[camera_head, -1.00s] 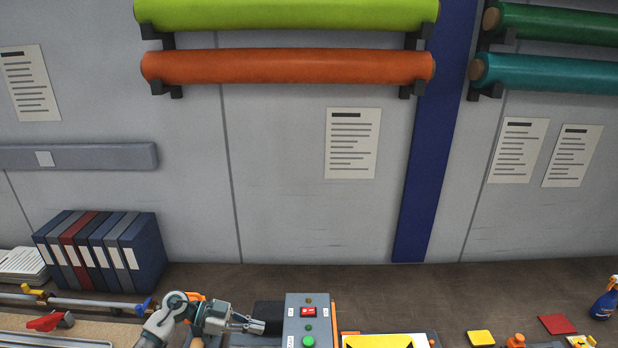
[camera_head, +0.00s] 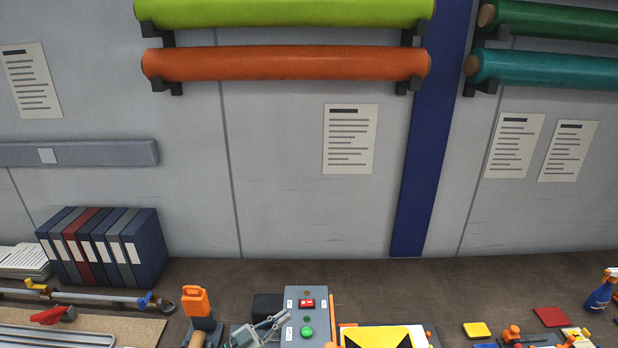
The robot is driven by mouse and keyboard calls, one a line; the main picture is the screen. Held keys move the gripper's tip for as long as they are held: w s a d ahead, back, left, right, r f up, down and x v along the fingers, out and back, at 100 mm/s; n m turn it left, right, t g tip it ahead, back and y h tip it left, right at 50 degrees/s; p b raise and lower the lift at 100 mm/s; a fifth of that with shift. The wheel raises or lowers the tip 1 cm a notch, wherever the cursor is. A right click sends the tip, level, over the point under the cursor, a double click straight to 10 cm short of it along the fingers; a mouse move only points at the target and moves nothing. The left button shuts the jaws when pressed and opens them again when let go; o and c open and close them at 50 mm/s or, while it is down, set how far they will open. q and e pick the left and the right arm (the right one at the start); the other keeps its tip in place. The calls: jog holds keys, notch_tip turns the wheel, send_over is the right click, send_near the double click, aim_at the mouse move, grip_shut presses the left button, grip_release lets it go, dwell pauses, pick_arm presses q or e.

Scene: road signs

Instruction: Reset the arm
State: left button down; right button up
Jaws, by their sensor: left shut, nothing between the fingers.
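My left gripper (camera_head: 283,318) is low in the head view, just left of the grey control box (camera_head: 306,335). Its fingers are shut with nothing between them and point up and right toward the box's left edge. I cannot tell whether they touch it. The box has a red switch (camera_head: 307,304) and a green button (camera_head: 307,333) on its top. Most of my left arm is below the picture. My right gripper is not in view.
An orange-handled tool (camera_head: 195,302) stands left of my gripper. A yellow and black sign (camera_head: 385,338) lies right of the box. Blue and red binders (camera_head: 104,247) stand at the left; a spray bottle (camera_head: 601,292) stands far right. The bench behind the box is clear.

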pick_arm(q)
jog(key=s+a+f+n+t+y, duration=0.1)
jog(key=s+a+f+n+y, duration=0.5)
jog(key=f+y, duration=0.3)
jog(key=s+a+f+n+t+y, duration=0.1)
jog(key=s+a+f+n+y, duration=0.4)
jog(key=f+n+y, duration=0.35)
jog(key=s+a+f+m+g, duration=0.1)
jog(key=s+f+g, duration=0.4)
jog(key=s, duration=0.6)
jog(key=s+a+f+m+g, duration=0.2)
jog(key=s+f+g, duration=0.3)
jog(key=s, duration=0.6)
jog(key=s+f+g+b, duration=0.1)
jog(key=s+f+b, duration=0.1)
jog(key=f, duration=1.5)
jog(key=s+f+g+b, duration=0.1)
jog(key=s+f+b, duration=0.15)
jog(key=f, duration=1.35)
jog(key=s+a+f+b, duration=0.1)
jog(key=s+a+f, duration=0.1)
jog(key=s+f, duration=1.3)
jog(key=shift+s+a+f+g, duration=0.3)
jog(key=shift+s+a+f, duration=0.05)
jog(key=shift+s, duration=0.3)
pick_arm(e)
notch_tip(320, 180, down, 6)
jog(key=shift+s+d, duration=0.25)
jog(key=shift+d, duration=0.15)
